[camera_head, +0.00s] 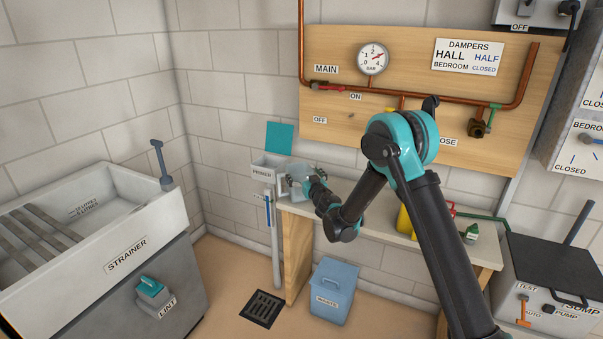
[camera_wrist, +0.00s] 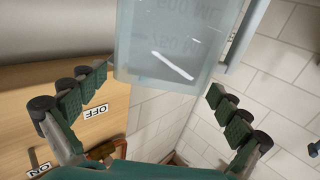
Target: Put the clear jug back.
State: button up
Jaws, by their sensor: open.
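The clear jug (camera_wrist: 172,40) is a pale see-through vessel with faint ML markings. In the wrist view it lies just ahead of my gripper (camera_wrist: 158,85), roughly between the spread fingertips, with a gap on each side. In the head view the jug (camera_head: 293,172) is at the left end of the wooden bench (camera_head: 378,226), partly hidden by my gripper (camera_head: 306,184). My gripper is open. I cannot tell exactly what the jug rests on.
A small labelled box (camera_head: 266,171) is on the wall left of the jug, under a teal panel (camera_head: 280,137). A blue waste bin (camera_head: 334,291) and a floor drain (camera_head: 262,308) are below. A white sink (camera_head: 125,225) stands left. A yellow bottle (camera_head: 404,221) is on the bench.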

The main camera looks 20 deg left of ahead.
jog(key=v, duration=1.1)
jog(key=w+d+r+m+t+h, duration=0.1)
jog(key=w+d+r+m+h, duration=0.15)
jog(key=d, duration=0.65)
jog(key=w+d+r+m+t+h, duration=0.1)
jog(key=w+d+r+m+h, duration=0.2)
jog(key=d, duration=0.5)
jog(key=s+d+m+g+h, duration=0.1)
jog(key=s+d+h, duration=0.2)
jog(key=d, duration=0.7)
jog(key=s+d+m+g+h, duration=0.1)
jog(key=s+d+g+h, duration=0.2)
jog(key=d, duration=0.7)
jog(key=s+d+f+m+g+h, duration=0.1)
jog(key=s+d+f+g+h, duration=0.3)
jog(key=s+d, duration=0.9)
jog(key=s+f+g+y, duration=0.1)
jog(key=s+f+y, duration=0.1)
jog(key=s, duration=0.6)
jog(key=s+f+g+y, duration=0.1)
jog(key=s+f, duration=0.3)
jog(key=s, duration=0.5)
jog(key=shift+a+f+g+y, duration=0.2)
jog(key=shift+g+y, duration=0.15)
jog(key=shift+g, duration=0.35)
